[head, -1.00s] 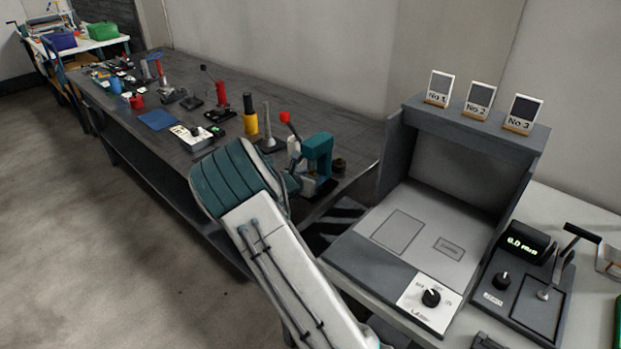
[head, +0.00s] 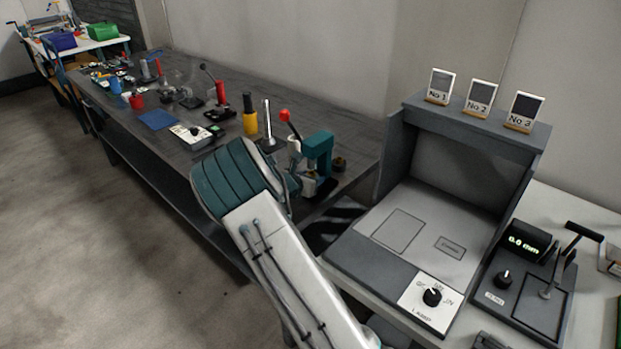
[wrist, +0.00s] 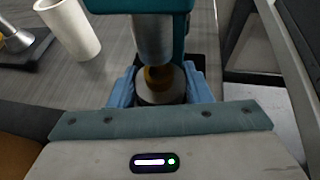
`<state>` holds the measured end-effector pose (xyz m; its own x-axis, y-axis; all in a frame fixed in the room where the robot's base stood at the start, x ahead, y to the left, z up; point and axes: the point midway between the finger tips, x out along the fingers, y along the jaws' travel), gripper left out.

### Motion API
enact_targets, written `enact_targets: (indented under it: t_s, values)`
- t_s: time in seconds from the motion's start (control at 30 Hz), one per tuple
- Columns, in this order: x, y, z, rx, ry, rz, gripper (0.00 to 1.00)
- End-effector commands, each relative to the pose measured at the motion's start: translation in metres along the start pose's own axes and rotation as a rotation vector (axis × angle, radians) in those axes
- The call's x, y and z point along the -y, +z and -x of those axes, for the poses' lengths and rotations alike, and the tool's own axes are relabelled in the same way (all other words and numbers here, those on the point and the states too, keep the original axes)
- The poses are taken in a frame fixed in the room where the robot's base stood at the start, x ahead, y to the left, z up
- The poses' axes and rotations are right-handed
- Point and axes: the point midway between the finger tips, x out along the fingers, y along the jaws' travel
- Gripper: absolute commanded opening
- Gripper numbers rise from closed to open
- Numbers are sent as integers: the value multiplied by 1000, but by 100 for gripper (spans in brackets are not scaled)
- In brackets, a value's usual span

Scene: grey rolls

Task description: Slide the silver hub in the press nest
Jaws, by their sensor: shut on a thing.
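The teal press (head: 318,152) with its red-knobbed lever stands near the right end of the long dark bench. In the wrist view its silver ram (wrist: 152,42) hangs directly over a round grey hub (wrist: 150,99) with a brass-coloured piece (wrist: 158,75) at its centre. My gripper (wrist: 160,92) is shut on the hub, one blue finger on each side. The hub is under the ram, at the press's foot. The nest is hidden, so I cannot tell whether the hub is seated in it.
A white cylinder (wrist: 70,28) stands left of the press, with a silver post (wrist: 14,38) on a dark base beyond it. A yellow-based post (head: 250,118) and several other tools line the bench. The grey lamp booth (head: 450,215) stands close on the right.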

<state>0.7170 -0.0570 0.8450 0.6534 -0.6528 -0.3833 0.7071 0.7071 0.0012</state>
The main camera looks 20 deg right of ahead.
Motion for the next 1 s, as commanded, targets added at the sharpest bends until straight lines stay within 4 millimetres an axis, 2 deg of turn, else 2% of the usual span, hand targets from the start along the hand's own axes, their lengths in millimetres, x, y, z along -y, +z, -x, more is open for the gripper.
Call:
enact_targets:
  t_s: [0.27, 0.3, 0.37, 0.73, 0.87, 1.0]
  values:
    - [0, -4, -2, 2, 0, -1, 13]
    - [0, -3, -2, 2, 0, -1, 56]
    - [0, -3, -2, 1, 0, -1, 70]
    - [0, -4, 4, -1, 1, 0, 70]
    - [-1, -4, 24, -1, 4, 0, 70]
    - [-1, -4, 56, -1, 4, -1, 70]
